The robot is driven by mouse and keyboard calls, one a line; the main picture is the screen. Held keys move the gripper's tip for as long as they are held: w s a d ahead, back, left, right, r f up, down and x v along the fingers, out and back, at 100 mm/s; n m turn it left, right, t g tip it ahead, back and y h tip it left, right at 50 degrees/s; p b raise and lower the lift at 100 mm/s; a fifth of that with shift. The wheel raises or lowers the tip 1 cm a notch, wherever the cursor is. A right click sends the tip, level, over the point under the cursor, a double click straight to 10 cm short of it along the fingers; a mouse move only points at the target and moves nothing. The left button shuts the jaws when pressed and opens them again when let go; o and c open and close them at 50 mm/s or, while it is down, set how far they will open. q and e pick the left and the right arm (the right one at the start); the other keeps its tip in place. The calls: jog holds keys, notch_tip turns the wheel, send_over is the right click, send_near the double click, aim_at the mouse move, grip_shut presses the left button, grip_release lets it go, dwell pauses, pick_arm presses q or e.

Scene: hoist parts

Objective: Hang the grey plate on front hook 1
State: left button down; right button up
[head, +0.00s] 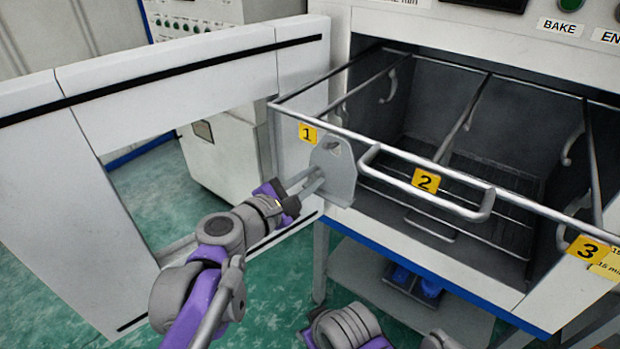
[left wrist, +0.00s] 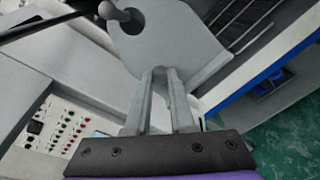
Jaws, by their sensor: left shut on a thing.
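The grey plate (head: 340,180) is upright at the front rail, just right of the yellow label 1 (head: 307,133). Its round hole is near its top. My left gripper (head: 316,180) is shut on the plate's lower part. In the left wrist view the plate (left wrist: 180,42) stands beyond the fingertips (left wrist: 160,78). There a dark bar with a rounded end (left wrist: 112,14) overlaps the hole; I cannot tell whether it passes through. Front hook 1 is not clearly visible in the head view, where the plate covers that spot. My right gripper is out of view.
The open oven (head: 440,100) holds a wire rack with side rails and other hooks (head: 570,145). A handle (head: 430,195) juts out beside label 2 (head: 425,180). Label 3 (head: 587,250) is at right. The white open door (head: 60,190) stands left of my arm.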

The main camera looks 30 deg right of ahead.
pick_arm(q)
jog(key=c, duration=0.7)
grip_release()
jog(key=v, duration=1.1)
jog(key=s+a+f+m+y, duration=0.4)
jog(key=a+f+y, duration=0.1)
jog(key=a+f, duration=0.4)
jog(key=s+a+f+m+y, duration=0.4)
jog(key=a+f, duration=0.5)
jog(key=a, duration=0.5)
jog(key=s+a+f+m+g+y, duration=0.1)
jog(key=s+a+f+m+y, duration=0.3)
jog(key=a+f, duration=0.4)
jog(key=a+m+y, duration=0.1)
jog(key=a+y, duration=0.1)
jog(key=a, duration=0.1)
jog(key=shift+s+a+f+m+b, duration=0.25)
jog(key=shift+f+m+b, duration=0.05)
jog(key=shift+f+m, duration=0.1)
